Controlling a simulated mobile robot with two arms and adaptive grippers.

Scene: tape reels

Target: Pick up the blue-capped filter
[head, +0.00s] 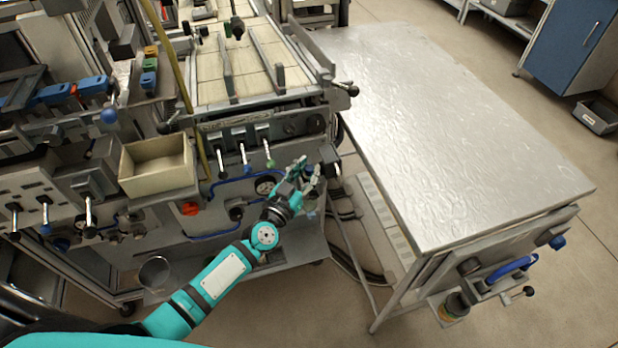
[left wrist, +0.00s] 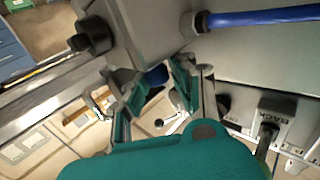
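My left gripper (head: 308,168) is at the front of the machine, below its row of levers, with its fingers spread. In the left wrist view the two teal fingers (left wrist: 155,88) stand apart, with a dark blue rounded part (left wrist: 156,75) beyond and between them. This may be the filter's blue cap; whether the fingers touch it I cannot tell. In the head view a small greyish, clear-looking part (head: 309,207) shows just under the gripper, mostly hidden by it. My right gripper is not in view.
The machine front carries levers (head: 245,158) and a blue hose (head: 232,184); the hose end also shows in the left wrist view (left wrist: 250,18). An open beige box (head: 157,165) sits left of my gripper. A bare metal table (head: 450,130) stands right.

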